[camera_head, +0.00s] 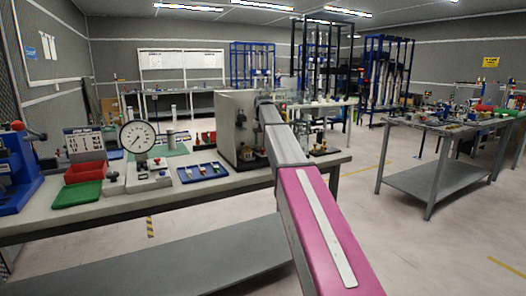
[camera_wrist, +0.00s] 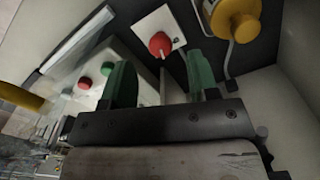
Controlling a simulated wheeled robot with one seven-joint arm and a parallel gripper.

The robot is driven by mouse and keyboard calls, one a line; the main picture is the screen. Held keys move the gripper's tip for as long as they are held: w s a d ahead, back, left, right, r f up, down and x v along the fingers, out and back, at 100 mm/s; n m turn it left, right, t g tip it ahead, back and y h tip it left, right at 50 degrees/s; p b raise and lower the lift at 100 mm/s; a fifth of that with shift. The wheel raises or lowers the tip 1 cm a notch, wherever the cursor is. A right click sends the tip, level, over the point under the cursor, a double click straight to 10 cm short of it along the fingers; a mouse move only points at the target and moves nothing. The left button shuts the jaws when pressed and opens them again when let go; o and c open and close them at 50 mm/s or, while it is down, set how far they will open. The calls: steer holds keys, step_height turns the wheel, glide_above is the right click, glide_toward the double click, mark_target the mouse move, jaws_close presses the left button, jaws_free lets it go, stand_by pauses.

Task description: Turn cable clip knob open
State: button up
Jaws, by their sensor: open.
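In the wrist view, a red knob (camera_wrist: 160,44) with a small pale pointer sits on a white square plate (camera_wrist: 150,30) on a dark panel. My gripper (camera_wrist: 162,75) is open, with its two green fingers apart. The knob shows just beyond the gap between them, and nothing is held. I cannot tell for sure whether this knob is the cable clip knob. In the head view, my arm reaches to a grey box (camera_head: 228,125) on the workbench, and the gripper is hidden there.
A yellow cylinder (camera_wrist: 236,20) with a bent metal rod is close to the right finger. Another red knob (camera_wrist: 85,83) and a green button (camera_wrist: 107,68) lie to the left. Pale walls enclose the panel. The bench (camera_head: 120,203) also holds a dial gauge (camera_head: 138,136) and a blue tray (camera_head: 203,172).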

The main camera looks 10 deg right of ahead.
mark_target(263, 149)
step_height(263, 149, down, 5)
steer(key=shift+f, duration=0.1)
steer(key=c, duration=0.9)
steer(key=n, duration=0.5)
steer(key=shift+n, duration=0.3)
steer(key=shift+d+n, duration=0.1)
steer(key=shift+n, duration=2.2)
steer(key=o, duration=0.9)
